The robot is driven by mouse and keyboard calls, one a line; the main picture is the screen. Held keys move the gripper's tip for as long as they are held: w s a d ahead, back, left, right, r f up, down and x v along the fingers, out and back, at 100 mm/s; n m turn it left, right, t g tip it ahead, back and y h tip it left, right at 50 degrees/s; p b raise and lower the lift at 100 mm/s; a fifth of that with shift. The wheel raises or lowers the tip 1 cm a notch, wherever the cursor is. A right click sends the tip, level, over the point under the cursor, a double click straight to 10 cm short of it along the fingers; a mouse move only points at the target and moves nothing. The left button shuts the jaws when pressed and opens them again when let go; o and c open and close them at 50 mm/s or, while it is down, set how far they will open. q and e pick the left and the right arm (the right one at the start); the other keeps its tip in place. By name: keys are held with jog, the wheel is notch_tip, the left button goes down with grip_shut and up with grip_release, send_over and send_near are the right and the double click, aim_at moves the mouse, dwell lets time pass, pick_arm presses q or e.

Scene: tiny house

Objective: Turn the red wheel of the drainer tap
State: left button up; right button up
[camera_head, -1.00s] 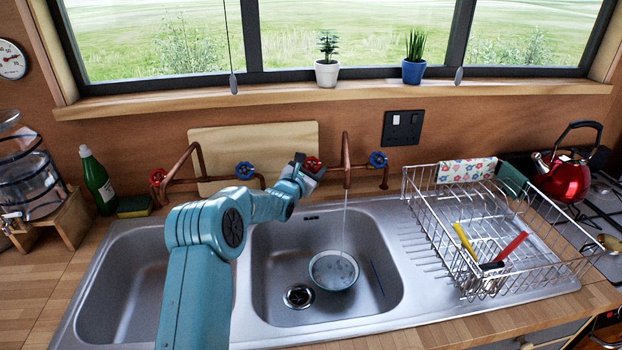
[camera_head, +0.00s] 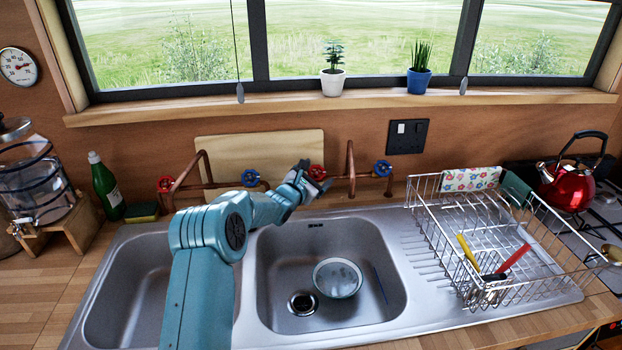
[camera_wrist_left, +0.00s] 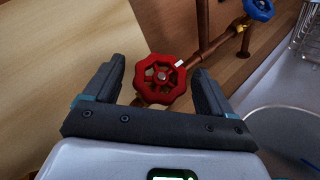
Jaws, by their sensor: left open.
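The red wheel (camera_head: 317,172) of the tap nearer the drainer shows just past my left gripper (camera_head: 310,181) in the head view, which partly covers it. In the left wrist view the red wheel (camera_wrist_left: 162,82) sits between the two spread fingers of my left gripper (camera_wrist_left: 158,85), with a gap on each side. The gripper is open and holds nothing. The copper tap (camera_head: 350,160) has a blue wheel (camera_head: 383,168) at its right end. No water stream shows under its spout. My right gripper is out of view.
A bowl (camera_head: 338,278) stands in the right sink basin (camera_head: 275,255). A second tap with a red wheel (camera_head: 165,184) and blue wheel (camera_head: 250,178) is at left. A wire drainer (camera_head: 420,205) stands at right. A wooden board (camera_head: 230,150) leans behind the taps.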

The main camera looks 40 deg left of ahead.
pick_arm(q)
jog(key=b+v, duration=0.3)
jog(key=v, duration=1.3)
jog(key=shift+s+r, duration=0.1)
dwell(0.9)
